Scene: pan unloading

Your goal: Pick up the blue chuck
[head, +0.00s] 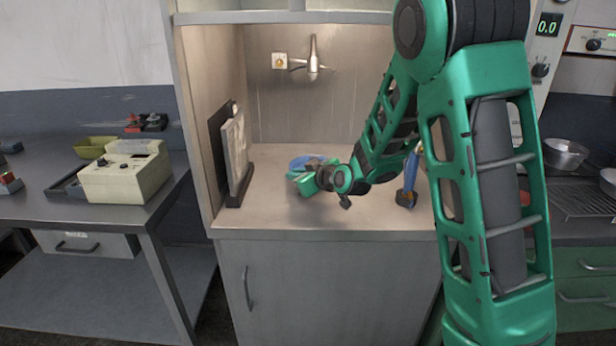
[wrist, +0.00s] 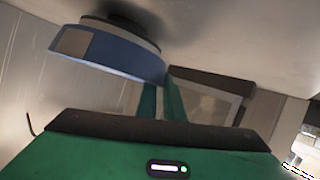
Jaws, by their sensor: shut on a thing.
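The blue chuck (head: 308,161) is a low round blue piece on the pale counter in the alcove, partly hidden by my gripper in the head view. In the wrist view the blue chuck (wrist: 112,54) shows a blue side with a pale square patch and a dark band along one edge. My gripper (head: 297,176) is at its near side. In the wrist view the green fingers (wrist: 161,88) are close together and meet its edge, shut on it. A dark shadow lies close beside it on the counter surface; I cannot tell whether it still touches the counter.
A blue upright object (head: 408,178) with a dark base stands right of my forearm, partly hidden. A panel in a dark stand (head: 235,160) is at the left alcove wall. A tap (head: 313,62) is on the back wall. The counter's front left is clear.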

